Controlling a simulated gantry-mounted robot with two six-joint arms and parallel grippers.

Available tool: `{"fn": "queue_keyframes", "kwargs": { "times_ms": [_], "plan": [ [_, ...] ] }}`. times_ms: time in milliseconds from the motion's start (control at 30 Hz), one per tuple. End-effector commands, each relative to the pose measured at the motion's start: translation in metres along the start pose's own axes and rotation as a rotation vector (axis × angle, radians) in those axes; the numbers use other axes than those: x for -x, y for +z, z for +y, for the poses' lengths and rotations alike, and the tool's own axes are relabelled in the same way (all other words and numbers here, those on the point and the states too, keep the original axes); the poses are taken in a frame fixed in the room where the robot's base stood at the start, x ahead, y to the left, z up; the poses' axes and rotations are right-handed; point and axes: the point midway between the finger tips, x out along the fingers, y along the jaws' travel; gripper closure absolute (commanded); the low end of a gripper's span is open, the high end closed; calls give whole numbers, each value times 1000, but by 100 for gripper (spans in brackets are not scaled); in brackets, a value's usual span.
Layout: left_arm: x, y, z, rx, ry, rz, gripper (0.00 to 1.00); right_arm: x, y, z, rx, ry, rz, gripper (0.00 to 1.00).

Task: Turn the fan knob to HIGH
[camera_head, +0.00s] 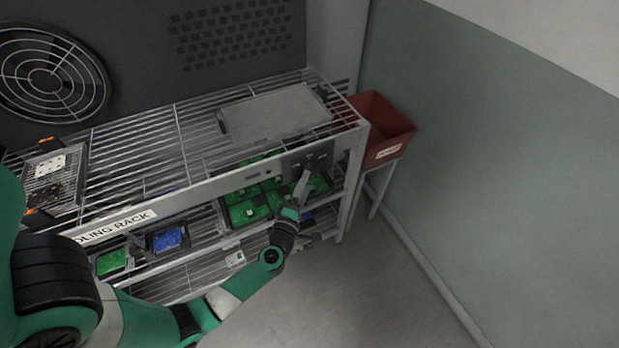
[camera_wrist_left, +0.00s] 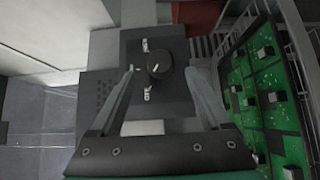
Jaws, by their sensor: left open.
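The fan knob (camera_wrist_left: 160,66) is a round black dial with a white mark, on a dark control panel (camera_wrist_left: 178,105) that has white labels above and below the knob. In the head view the dark panel (camera_head: 297,160) is on the front right of the rack, and the knob is too small to make out. My left gripper (camera_head: 304,176) is at the panel. In the left wrist view my left gripper (camera_wrist_left: 163,78) is open, with one finger on each side of the knob and a gap to it on both sides. The label text is too small to read. My right gripper is not in view.
The wire cooling rack (camera_head: 160,130) holds green and blue circuit boards on its lower shelves. A grey flat box (camera_head: 275,112) lies on top. A red bin (camera_head: 385,125) stands right of the rack. A large fan (camera_head: 50,78) is in the back wall. The floor at front right is clear.

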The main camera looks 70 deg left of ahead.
Motion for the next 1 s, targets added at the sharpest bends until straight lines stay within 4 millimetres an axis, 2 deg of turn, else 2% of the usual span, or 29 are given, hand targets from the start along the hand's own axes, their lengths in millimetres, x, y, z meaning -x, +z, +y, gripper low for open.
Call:
{"fn": "queue_keyframes", "kwargs": {
  "times_ms": [100, 233, 567, 1000],
  "plan": [
    [-24, -1, -2, 1, 2, 2, 19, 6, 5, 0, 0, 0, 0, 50],
    [-39, 0, -1, 1, 0, 0, 19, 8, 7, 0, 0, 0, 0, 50],
    [-43, 0, 0, -1, -1, -1, 21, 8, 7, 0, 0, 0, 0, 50],
    [-43, 0, 0, -1, -2, -1, 100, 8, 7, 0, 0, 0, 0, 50]
  ]
}}
